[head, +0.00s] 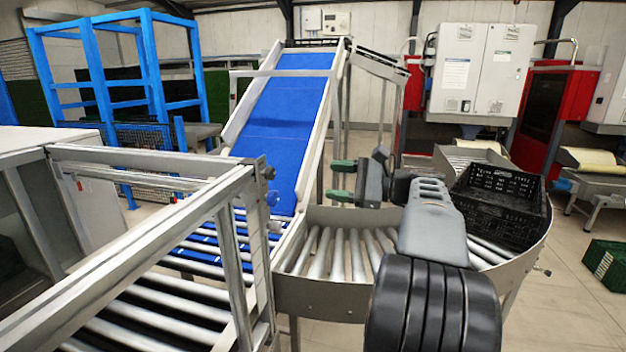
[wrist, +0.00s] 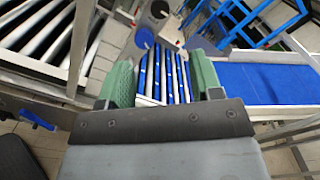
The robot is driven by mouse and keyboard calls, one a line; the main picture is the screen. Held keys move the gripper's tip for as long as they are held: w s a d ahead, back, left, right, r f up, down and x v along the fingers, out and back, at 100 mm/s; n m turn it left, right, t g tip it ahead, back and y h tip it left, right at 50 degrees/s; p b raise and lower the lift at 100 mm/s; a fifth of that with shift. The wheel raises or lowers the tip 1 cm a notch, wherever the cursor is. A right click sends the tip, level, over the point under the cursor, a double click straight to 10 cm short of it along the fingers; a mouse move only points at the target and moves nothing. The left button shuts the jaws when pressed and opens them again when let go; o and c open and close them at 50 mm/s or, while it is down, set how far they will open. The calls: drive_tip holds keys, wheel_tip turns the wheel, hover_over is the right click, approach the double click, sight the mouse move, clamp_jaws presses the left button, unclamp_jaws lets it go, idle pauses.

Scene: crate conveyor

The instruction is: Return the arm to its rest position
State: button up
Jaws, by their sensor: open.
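My gripper (head: 341,181) is in the middle of the head view, above the curved roller section. Its two green fingers stand apart, pointing left, and nothing is between them. In the wrist view my gripper (wrist: 162,82) is also open and empty, with blue and metal rollers seen beyond the gap. My dark grey arm reaches forward from the bottom right of the head view and covers part of the rollers.
A black crate (head: 498,205) sits on the curved roller conveyor (head: 325,300), right of my arm. A blue inclined belt (head: 285,120) rises behind. A metal frame (head: 228,200) stands at left. A green crate (head: 606,268) is on the floor at right.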

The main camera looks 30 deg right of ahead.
drive_tip(key=s+a+f+n+g+h, duration=0.2)
drive_tip(key=f+g+h, duration=0.2)
drive_tip(key=f, duration=0.5)
drive_tip(key=s+a+f+n+g+h, duration=0.1)
drive_tip(key=a+f+n+g+h, duration=0.2)
drive_tip(key=f, duration=0.6)
drive_tip(key=s+a+f+n+g+h, duration=0.1)
drive_tip(key=s+a+f+n+h, duration=0.1)
drive_tip(key=a+n, duration=0.4)
drive_tip(key=s+a+f+n+g+h, duration=0.1)
drive_tip(key=s+a+f+n+h, duration=0.2)
drive_tip(key=s+a+n, duration=0.3)
drive_tip(key=shift+s+a+f+n, duration=0.3)
drive_tip(key=shift+a+n, duration=0.5)
drive_tip(key=shift+a, duration=0.95)
